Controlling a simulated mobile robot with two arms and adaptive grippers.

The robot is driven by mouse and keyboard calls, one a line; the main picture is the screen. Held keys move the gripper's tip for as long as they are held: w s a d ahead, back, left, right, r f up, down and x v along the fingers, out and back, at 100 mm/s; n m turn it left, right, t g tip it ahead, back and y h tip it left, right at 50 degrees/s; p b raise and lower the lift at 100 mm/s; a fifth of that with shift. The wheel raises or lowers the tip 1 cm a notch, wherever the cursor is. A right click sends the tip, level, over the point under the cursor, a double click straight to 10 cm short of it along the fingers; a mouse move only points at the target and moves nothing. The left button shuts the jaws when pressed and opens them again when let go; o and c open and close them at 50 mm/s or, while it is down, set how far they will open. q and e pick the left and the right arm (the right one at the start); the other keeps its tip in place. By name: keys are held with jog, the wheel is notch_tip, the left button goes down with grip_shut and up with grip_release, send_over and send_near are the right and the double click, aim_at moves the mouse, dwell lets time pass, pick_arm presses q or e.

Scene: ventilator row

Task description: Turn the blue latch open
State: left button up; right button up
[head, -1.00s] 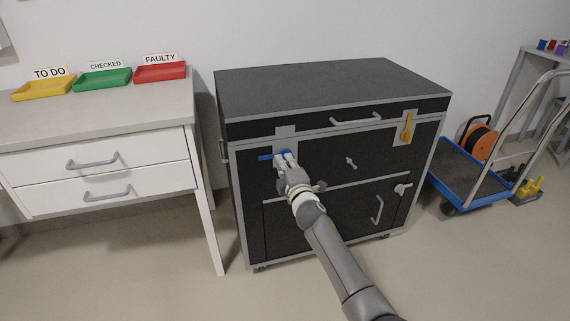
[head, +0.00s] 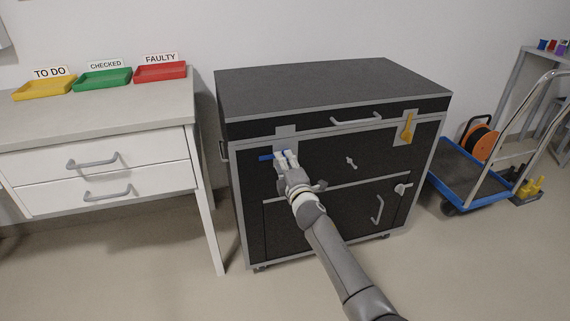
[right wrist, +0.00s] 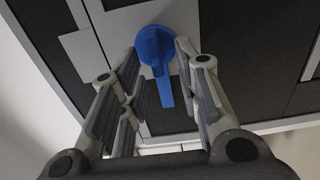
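The blue latch (head: 266,157) is on the upper left of the black case's front, and its lever points left in the head view. The right wrist view shows its round hub (right wrist: 154,48) and straight lever from close up. My right gripper (head: 287,154) is at the latch and hides part of it in the head view. In the right wrist view its fingers (right wrist: 158,58) stand apart on either side of the latch, with gaps beside the lever. Whether a fingertip touches the hub, I cannot tell. My left gripper is not in view.
The black case (head: 330,85) also has a yellow latch (head: 407,128) and several handles. A white drawer table (head: 150,112) with coloured trays stands on the left. A blue trolley (head: 470,200) stands on the right. Open floor lies in front.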

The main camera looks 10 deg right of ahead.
jog(key=s, duration=1.2)
jog(key=shift+d, duration=0.2)
dwell(0.4)
